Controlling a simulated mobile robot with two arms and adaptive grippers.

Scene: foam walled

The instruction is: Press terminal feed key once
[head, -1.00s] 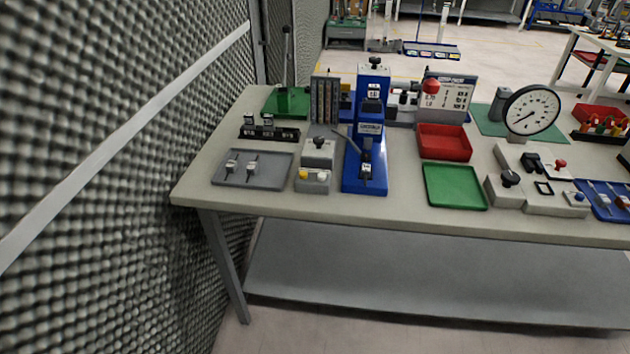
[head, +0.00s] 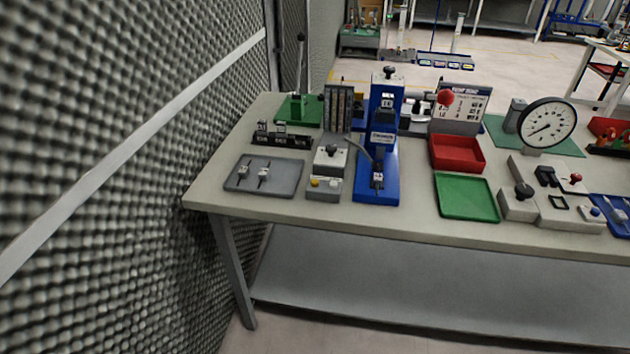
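A blue bench press (head: 384,140) stands upright on the table, with a black knob on top and a small part at its base. No labels are legible at this size, so I cannot tell which button is the terminal feed key. Neither of my grippers is in view.
A grey tray (head: 240,187) with small parts lies at the table's left. A red tray (head: 457,167), a green tray (head: 467,213) and a round dial gauge (head: 547,123) are to the right. A grey foam wall (head: 110,180) runs along the left side.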

